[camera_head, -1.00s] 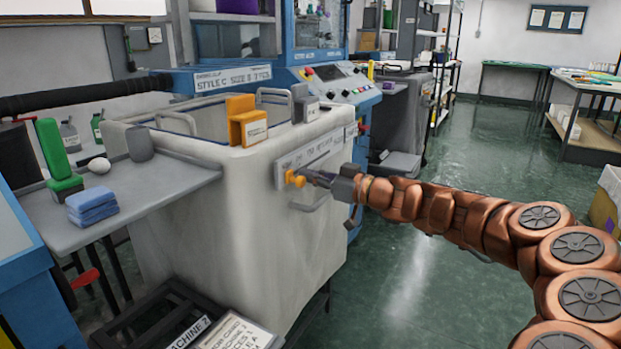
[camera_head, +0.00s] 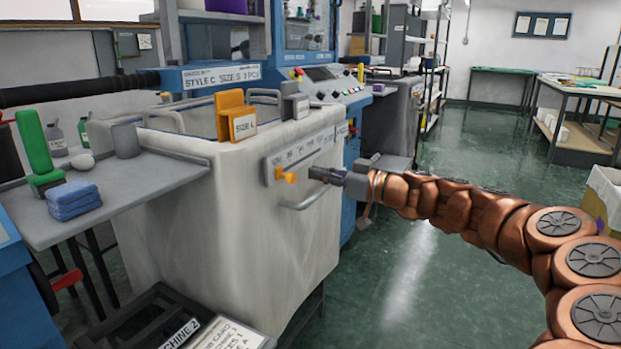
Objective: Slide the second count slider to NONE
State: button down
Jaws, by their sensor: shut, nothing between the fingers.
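A count strip (camera_head: 303,150) with small dark lettering is fixed high on the side of the large white bin (camera_head: 190,240). A yellow-orange slider knob (camera_head: 286,175) sits at the strip's left end; its lettering is too small to read. My gripper (camera_head: 314,172) is shut and empty. Its tips are just right of the knob, with a small gap seen between them in this view. I cannot tell from here whether another slider is on this bin.
A grey handle (camera_head: 305,200) juts from the bin below the strip. An orange size card holder (camera_head: 236,115) and a grey clip (camera_head: 294,104) sit on the rim. Black trays (camera_head: 165,325) lie at the bin's foot.

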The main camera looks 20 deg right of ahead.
jog(key=b+v, duration=0.1)
jog(key=v, duration=0.2)
jog(key=shift+s+d+b, duration=0.15)
jog(key=shift+s+b, duration=0.15)
jog(key=shift+b, duration=0.05)
dwell(0.3)
jog(key=s+a+r+n+g+y+p, duration=0.1)
jog(key=s+a+r+g+p, duration=0.2)
jog(key=a+p, duration=0.35)
jog(key=s+a+r+g+p, duration=0.2)
jog(key=a+r+g+p, duration=0.15)
jog(key=a, duration=0.55)
jog(key=s+a+r+g+h+p, duration=0.2)
jog(key=s+a+g+p, duration=0.3)
jog(key=s+a+p, duration=0.5)
jog(key=s+d+r+m+g+h+p, duration=0.2)
jog(key=s+d+m+h+p, duration=0.2)
jog(key=s+p, duration=0.5)
jog(key=s+d+r+m+g+h+p, duration=0.3)
jog(key=s+d+m+h+p, duration=0.1)
jog(key=s+p, duration=0.6)
jog(key=s+d+h, duration=0.1)
jog(key=s, duration=0.1)
jog(key=shift+s+h, duration=0.3)
jog(key=shift+s, duration=0.1)
